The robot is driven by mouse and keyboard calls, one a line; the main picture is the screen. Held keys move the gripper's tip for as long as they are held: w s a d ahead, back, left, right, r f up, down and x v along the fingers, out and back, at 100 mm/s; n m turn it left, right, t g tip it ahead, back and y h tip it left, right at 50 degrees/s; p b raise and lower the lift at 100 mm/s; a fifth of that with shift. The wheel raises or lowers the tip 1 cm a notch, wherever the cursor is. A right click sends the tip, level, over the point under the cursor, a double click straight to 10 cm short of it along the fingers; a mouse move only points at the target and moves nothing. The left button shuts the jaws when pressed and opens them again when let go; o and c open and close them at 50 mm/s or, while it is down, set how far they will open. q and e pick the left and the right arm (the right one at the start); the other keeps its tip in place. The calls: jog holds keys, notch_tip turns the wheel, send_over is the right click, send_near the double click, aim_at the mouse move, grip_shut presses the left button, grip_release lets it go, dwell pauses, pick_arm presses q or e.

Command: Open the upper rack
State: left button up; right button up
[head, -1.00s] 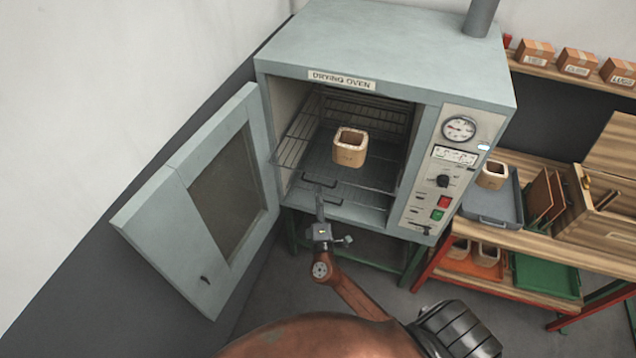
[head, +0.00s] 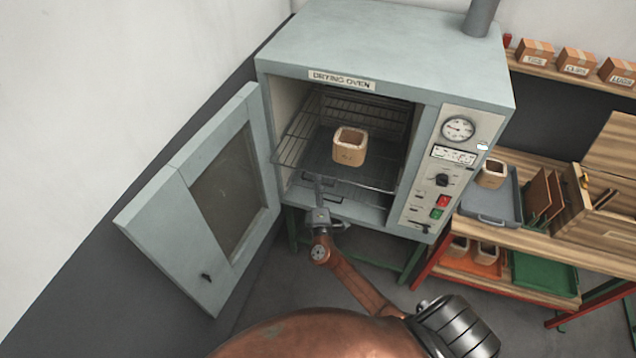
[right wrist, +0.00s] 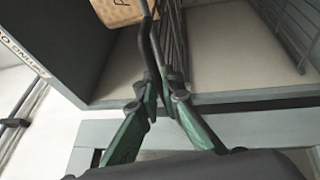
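The drying oven (head: 420,45) stands with its door (head: 180,200) swung open to the left. A dark handle (head: 309,177) is at the upper rack's front. My right gripper (head: 319,186) is at this handle, its fingertips overlapping it in the head view. In the right wrist view, the gripper's fingers (right wrist: 155,70) are close together; whether the handle is between them is unclear. Part of the coil (right wrist: 115,10) shows at the top there. My left gripper is not in view.
The oven's control panel (head: 452,170) is right of the opening. Farther right, a wooden bench (head: 530,228) holds a grey tray (head: 500,208) with another coil (head: 491,174). An orange tray (head: 478,268) and a green tray (head: 545,275) are below. The open door bounds the left side.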

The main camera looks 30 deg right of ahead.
grip_shut()
jog(key=s+a+b, duration=0.2)
jog(key=s+a, duration=0.3)
jog(key=a, duration=0.2)
jog(key=shift+s, duration=0.4)
jog(key=o, duration=0.6)
grip_release()
jog(key=shift+d, duration=0.1)
jog(key=shift+o, duration=0.2)
jog(key=v, duration=1.2)
